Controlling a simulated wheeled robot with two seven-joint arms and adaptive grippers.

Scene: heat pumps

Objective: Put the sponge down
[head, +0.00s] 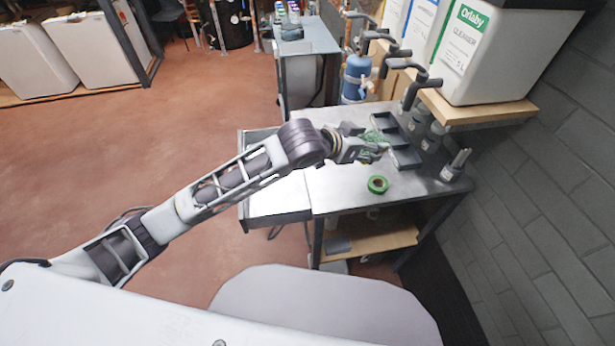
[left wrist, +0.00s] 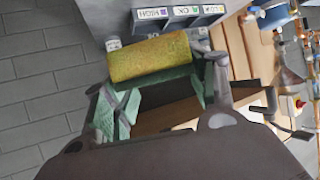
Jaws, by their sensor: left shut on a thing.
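The sponge (left wrist: 150,58) shows in the left wrist view as a yellow block with a green layer underneath. My left gripper (left wrist: 160,85) is shut on it, with a finger at each end. In the head view my left gripper (head: 372,148) is over the metal workbench (head: 335,190), close to the dark compartment tray (head: 405,158). Green parts show at the gripper there, but I cannot clearly make out the sponge. I cannot tell how far it is above the bench. My right gripper is in neither view.
A green tape roll (head: 378,184) lies on the bench in front of the gripper. Small jars (head: 432,137) and a holder with tools (head: 456,165) stand at the right. A shelf (head: 480,110) carries a large cleaner canister (head: 500,55). The near bench top is clear.

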